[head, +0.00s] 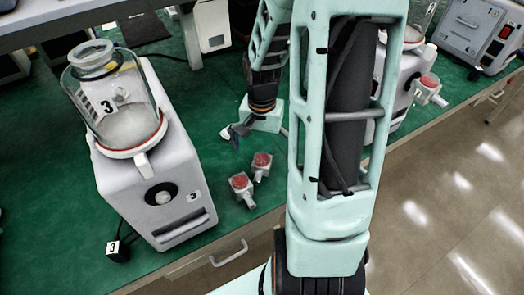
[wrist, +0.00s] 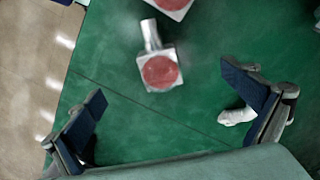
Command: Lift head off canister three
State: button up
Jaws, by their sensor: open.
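Canister three (head: 118,105), a clear jar with a "3" label and a red ring at its base, sits tilted on a white pump body at the left. A pale round collar (head: 92,57) tops it; I see no red-faced head on it. Two white pieces with red faces, a front one (head: 240,187) and a rear one (head: 261,164), lie on the green table. In the wrist view one red-faced piece (wrist: 160,72) lies ahead of my gripper (wrist: 165,84), with another (wrist: 170,5) cut off above. My gripper is open and empty, low over the table, right of the canister.
A second pump (head: 392,95) stands behind my arm, partly hidden, with a red-faced fitting (head: 428,82). A white thing (wrist: 237,116) shows beside the right finger. A black plug tagged 3 (head: 118,250) is near the front edge. Green table (head: 215,90) is clear around the pieces.

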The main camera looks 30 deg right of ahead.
jog(key=shift+r+p, duration=2.2)
jog(key=shift+r, duration=0.8)
